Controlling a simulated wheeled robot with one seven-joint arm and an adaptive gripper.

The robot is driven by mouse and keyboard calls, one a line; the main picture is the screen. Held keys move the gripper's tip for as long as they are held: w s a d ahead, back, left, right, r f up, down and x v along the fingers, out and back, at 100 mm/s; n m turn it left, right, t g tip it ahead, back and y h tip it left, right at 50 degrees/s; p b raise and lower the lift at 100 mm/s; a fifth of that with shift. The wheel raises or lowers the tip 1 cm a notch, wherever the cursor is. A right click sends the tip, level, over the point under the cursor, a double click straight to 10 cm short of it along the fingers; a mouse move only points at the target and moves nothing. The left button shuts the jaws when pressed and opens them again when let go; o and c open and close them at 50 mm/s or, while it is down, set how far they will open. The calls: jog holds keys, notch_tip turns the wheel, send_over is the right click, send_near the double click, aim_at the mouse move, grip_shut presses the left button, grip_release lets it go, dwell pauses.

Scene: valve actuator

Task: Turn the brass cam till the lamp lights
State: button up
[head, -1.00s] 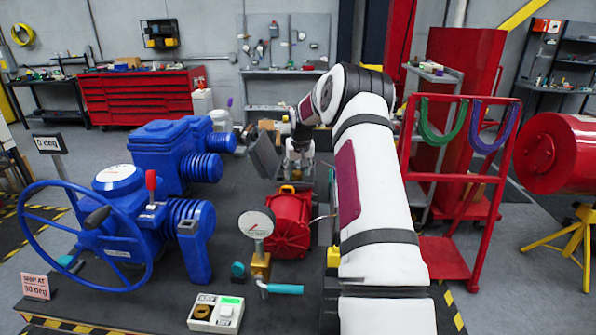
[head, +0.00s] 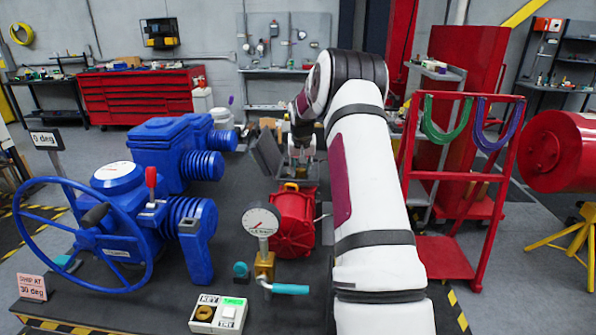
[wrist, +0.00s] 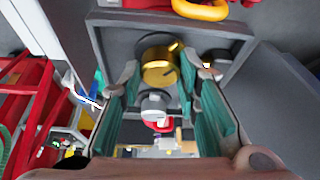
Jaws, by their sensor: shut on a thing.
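The brass cam (wrist: 160,62) is a shiny round piece at the opening of a grey box (wrist: 108,42) in the wrist view. My gripper (wrist: 160,74) has its two teal fingers on either side of the cam and is shut on it. In the head view my gripper (head: 302,152) is small and far off, behind the red round housing (head: 292,222), and the cam cannot be made out there. A grey knob-like part (wrist: 153,102) shows below the cam in the wrist view. I cannot pick out the lamp or tell whether it is lit.
The blue actuator (head: 165,160) with its handwheel (head: 85,238) fills the left of the bench. A dial gauge (head: 261,221) and a key box (head: 218,314) stand in front. A red rack (head: 460,180) stands right of my arm. An open dark lid (head: 268,158) is left of my gripper.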

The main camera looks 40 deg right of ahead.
jog(key=m+b, duration=0.1)
jog(key=b, duration=0.1)
jog(key=m+g+b, duration=0.1)
jog(key=m+b, duration=0.1)
jog(key=b, duration=0.1)
jog(key=m+g+h+b, duration=0.1)
jog(key=m+b, duration=0.1)
jog(key=b, duration=0.1)
jog(key=shift+w+a+f, duration=0.15)
jog(key=shift+w+f, duration=0.1)
jog(key=shift+w, duration=0.15)
jog(key=m+b, duration=0.2)
jog(key=b, duration=0.1)
jog(key=shift+m+g, duration=0.4)
jog(key=shift+s+r+m+g+b, duration=0.15)
jog(key=shift+m+g+b, duration=0.25)
jog(key=shift+m+b, duration=0.65)
jog(key=shift+r, duration=0.1)
jog(key=o, duration=1.2)
jog(key=shift+c, duration=0.2)
jog(key=shift+r, duration=0.1)
